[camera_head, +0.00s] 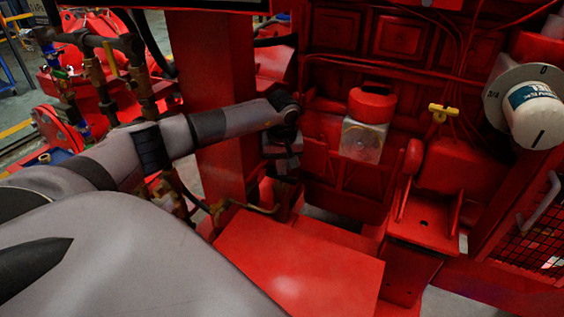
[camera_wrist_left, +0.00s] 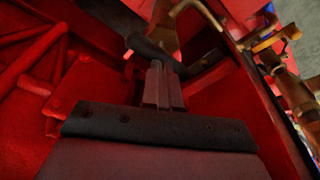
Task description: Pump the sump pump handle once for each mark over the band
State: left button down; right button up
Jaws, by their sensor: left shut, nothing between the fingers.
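My left gripper (camera_head: 284,172) points down beside the red column in the head view. Its fingers are shut with nothing between them. In the left wrist view the shut fingertips (camera_wrist_left: 160,68) overlap a short black bar (camera_wrist_left: 152,50), perhaps the sump pump handle; I cannot tell if they touch. A bent brass pipe (camera_head: 245,208) shows below the gripper in the head view. A clear container with a red cap (camera_head: 371,105) sits right of the gripper; no band or marks can be read on it. My right gripper is not in view.
The red column (camera_head: 213,90) stands close behind my left arm. A flat red cover (camera_head: 295,265) lies below the gripper. A yellow valve handle (camera_head: 441,113) and a white selector knob (camera_head: 535,115) are at the right. Pipes and red machinery crowd the left.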

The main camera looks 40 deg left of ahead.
pick_arm(q)
jog(key=shift+s+f, duration=0.1)
jog(key=shift+f, duration=0.25)
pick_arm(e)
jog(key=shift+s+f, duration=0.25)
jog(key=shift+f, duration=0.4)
pick_arm(q)
jog(key=shift+r, duration=0.15)
jog(key=shift+p+v, duration=0.95)
jog(key=shift+a+r+p, duration=0.15)
jog(key=shift+r+p, duration=1.9)
jog(key=shift+r, duration=0.4)
jog(key=shift+w, duration=0.25)
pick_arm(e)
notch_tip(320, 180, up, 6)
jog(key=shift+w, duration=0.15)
pick_arm(q)
jog(key=shift+f, duration=0.15)
